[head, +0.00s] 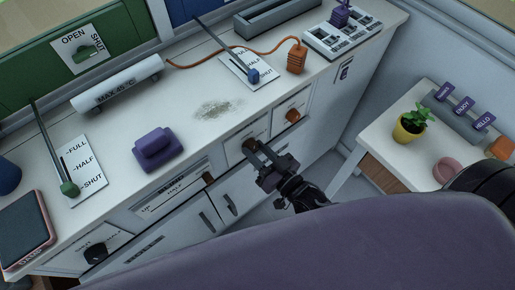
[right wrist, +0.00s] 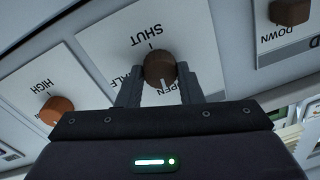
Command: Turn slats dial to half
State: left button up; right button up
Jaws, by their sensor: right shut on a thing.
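A dial with a brown round knob (right wrist: 160,66) sits on a white plate (right wrist: 110,42) marked SHUT, HALF and OPEN, upside down in the right wrist view. The name slats is not readable on it. The knob's pale mark points toward OPEN. My right gripper (right wrist: 163,84) is shut on this knob, one finger on each side, and partly covers HALF and OPEN. In the head view my right gripper (head: 258,152) reaches the knob (head: 249,146) on the cabinet front. My left gripper is not in view.
An orange knob (right wrist: 56,110) marked HIGH and a brown knob (right wrist: 290,11) marked DOWN flank the dial. Above, the white counter (head: 205,130) bears a purple block (head: 157,149), levers and a tablet (head: 24,229). A side table (head: 385,140) with a potted plant (head: 410,124) stands right.

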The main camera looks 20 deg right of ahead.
jog(key=m+p, duration=0.2)
jog(key=m, duration=0.1)
jog(key=shift+r+p, duration=0.15)
jog(key=shift+p, duration=0.2)
jog(key=m+p, duration=0.3)
jog(key=m, duration=0.2)
jog(key=m+p, duration=0.2)
jog(key=m, duration=0.2)
jog(key=shift+m+t, duration=0.4)
jog(key=shift+f+m+h+p, duration=0.15)
jog(key=shift+m+p, duration=0.4)
jog(key=shift+m, duration=0.5)
jog(key=shift+f+m+h+p, duration=0.15)
jog(key=shift+m+p, duration=0.4)
jog(key=shift+m, duration=0.5)
jog(key=o, duration=1)
